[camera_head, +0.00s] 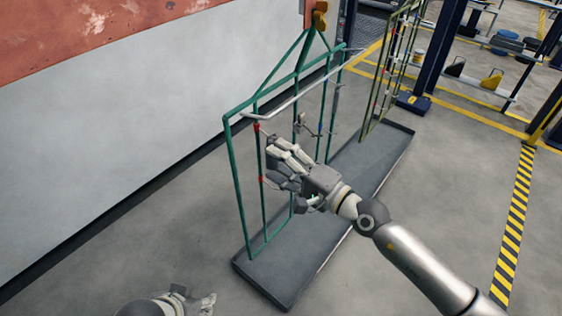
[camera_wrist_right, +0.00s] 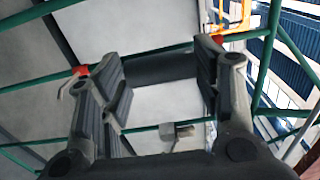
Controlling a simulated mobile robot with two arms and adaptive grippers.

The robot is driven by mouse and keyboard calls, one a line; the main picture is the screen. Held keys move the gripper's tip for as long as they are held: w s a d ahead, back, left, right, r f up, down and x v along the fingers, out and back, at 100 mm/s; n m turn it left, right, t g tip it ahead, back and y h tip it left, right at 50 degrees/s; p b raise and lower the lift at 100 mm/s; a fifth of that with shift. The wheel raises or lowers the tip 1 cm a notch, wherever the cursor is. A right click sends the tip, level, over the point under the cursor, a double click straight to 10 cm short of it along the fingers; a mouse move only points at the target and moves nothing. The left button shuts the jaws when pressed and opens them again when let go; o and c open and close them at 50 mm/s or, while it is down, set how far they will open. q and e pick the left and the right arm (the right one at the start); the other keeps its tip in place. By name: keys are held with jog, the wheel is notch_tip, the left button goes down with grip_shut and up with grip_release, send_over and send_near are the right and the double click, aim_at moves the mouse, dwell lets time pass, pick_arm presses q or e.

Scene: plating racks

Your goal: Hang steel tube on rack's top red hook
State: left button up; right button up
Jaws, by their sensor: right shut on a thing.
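The green rack (camera_head: 232,165) hangs over a long dark tray. Its upper red hook (camera_head: 257,127) is on the near side, with another red hook (camera_head: 262,179) lower down. My right gripper (camera_head: 275,162) is beside the rack, just below and right of the upper hook. In the wrist view its fingers hold the dark grey steel tube (camera_wrist_right: 163,68) crosswise; the fingers mostly hide it in the head view. A red hook (camera_wrist_right: 80,72) shows just left of the left finger there. My left gripper (camera_head: 195,298) is low at the bottom edge, apart from the rack; its opening is unclear.
A bent silver bar (camera_head: 305,92) runs along the rack's upper part. The dark tray (camera_head: 290,262) lies below. A second rack (camera_head: 385,75) hangs behind, near a blue post (camera_head: 440,50). A pale wall (camera_head: 120,110) stands left; the floor at right is open.

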dwell(0.4)
jog(key=o, duration=1.2)
jog(key=shift+d, duration=0.1)
jog(key=v, duration=1.1)
jog(key=shift+s+d, duration=0.3)
